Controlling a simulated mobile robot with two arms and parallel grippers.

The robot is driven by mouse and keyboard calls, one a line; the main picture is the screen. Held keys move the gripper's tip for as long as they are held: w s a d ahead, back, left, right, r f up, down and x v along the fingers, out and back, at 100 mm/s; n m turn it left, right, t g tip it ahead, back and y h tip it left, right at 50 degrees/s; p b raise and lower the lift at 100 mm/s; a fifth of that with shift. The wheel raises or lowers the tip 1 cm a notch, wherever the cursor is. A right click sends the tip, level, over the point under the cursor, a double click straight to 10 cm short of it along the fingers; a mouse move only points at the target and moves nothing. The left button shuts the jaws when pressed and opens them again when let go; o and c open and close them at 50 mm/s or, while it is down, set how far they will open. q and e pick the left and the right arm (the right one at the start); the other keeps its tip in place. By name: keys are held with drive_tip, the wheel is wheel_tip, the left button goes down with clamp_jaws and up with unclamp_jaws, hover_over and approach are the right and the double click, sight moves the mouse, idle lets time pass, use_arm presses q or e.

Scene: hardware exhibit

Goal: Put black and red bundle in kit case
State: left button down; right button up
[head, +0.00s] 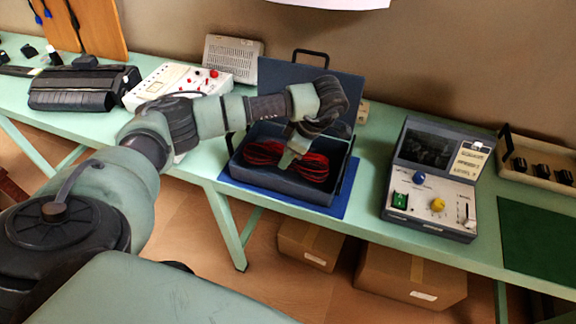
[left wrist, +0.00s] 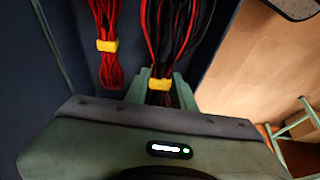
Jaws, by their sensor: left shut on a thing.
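The kit case (head: 325,196) is a dark blue open box with its lid (head: 285,75) raised at the back. My left gripper (head: 289,158) reaches down into it. In the left wrist view, the left gripper (left wrist: 162,90) is shut on the black and red bundle (left wrist: 170,35), a looped bunch of cable with a yellow tie. In the head view this bundle (head: 314,168) is inside the case walls; whether it touches the bottom is unclear. A red bundle (left wrist: 108,70) with a yellow tie lies beside it, apart from the gripper. My right gripper is out of view.
The case stands on a blue mat (head: 350,186) on a green bench. A meter unit (head: 432,180) with knobs stands to its right, and a white control box (head: 170,82) to its left. A green mat (head: 540,240) is clear at the far right.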

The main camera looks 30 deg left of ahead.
sight(288, 167)
use_arm(q)
drive_tip(key=shift+f, duration=0.55)
wheel_tip(288, 167, down, 3)
drive_tip(key=shift+f+p, duration=0.2)
drive_tip(key=shift+p, duration=0.15)
drive_tip(key=shift+f, duration=0.2)
drive_tip(key=shift+f, duration=0.1)
drive_tip(key=c, duration=1.2)
unclamp_jaws()
drive_tip(key=shift+o, duration=0.2)
